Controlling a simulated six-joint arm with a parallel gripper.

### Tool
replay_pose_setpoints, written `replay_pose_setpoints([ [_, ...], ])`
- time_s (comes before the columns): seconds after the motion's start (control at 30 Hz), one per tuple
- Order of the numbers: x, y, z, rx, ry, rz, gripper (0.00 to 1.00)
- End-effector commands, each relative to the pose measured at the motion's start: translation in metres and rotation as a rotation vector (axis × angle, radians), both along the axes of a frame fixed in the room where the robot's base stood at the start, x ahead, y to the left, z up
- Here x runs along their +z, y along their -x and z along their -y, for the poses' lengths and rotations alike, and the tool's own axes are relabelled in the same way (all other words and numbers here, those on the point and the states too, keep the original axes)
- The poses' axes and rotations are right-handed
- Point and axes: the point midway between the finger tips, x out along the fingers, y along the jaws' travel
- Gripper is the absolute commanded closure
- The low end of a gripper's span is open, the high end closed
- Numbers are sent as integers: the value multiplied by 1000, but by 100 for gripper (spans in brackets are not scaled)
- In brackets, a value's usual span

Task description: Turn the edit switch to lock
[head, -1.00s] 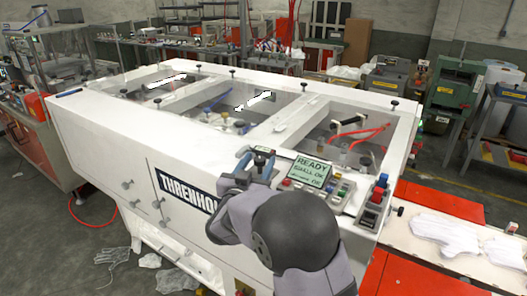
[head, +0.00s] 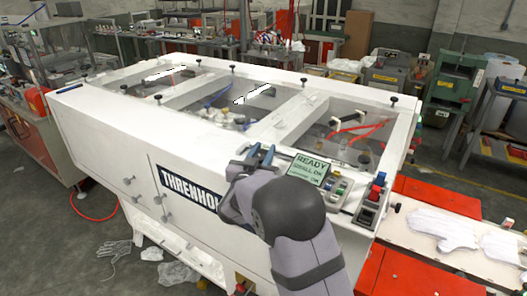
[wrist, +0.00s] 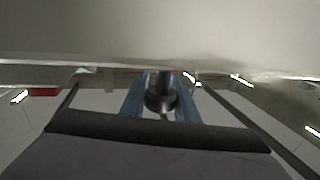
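My gripper (head: 262,154) has two blue fingers, held over the front edge of the white machine (head: 120,112), left of the READY display. In the wrist view the fingers (wrist: 160,92) stand apart, with a dark round knob-like part (wrist: 161,98) between them. I cannot tell whether they touch it. No edit or lock lettering is legible, so I cannot tell whether this part is the edit switch. The display (head: 308,170) shows green with dark text. Beside it are coloured buttons (head: 338,188) and a small box with a red and blue top (head: 376,185).
The machine's top has clear covered openings (head: 350,130) and upright black knobs (head: 232,70). A red-sided conveyor with white gloves (head: 440,228) runs to the right. Benches and green machines (head: 455,85) stand behind. Gloves (head: 178,272) lie on the floor at the front.

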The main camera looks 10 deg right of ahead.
Motion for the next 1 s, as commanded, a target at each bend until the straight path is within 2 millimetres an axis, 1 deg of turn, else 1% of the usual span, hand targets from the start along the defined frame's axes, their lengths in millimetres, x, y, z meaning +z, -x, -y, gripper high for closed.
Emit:
replay_pose_setpoints([
  [0.17,-1,0,0,21,-1,3,95],
  [0.43,-1,-2,-4,126,0,4,94],
  [0.73,1,-2,-4,133,0,1,95],
  [0.77,1,-2,-4,133,0,1,67],
  [0.8,1,-2,-4,133,0,1,58],
  [0.83,1,-2,-4,133,0,1,53],
  [1.0,1,-2,-5,133,0,1,53],
])
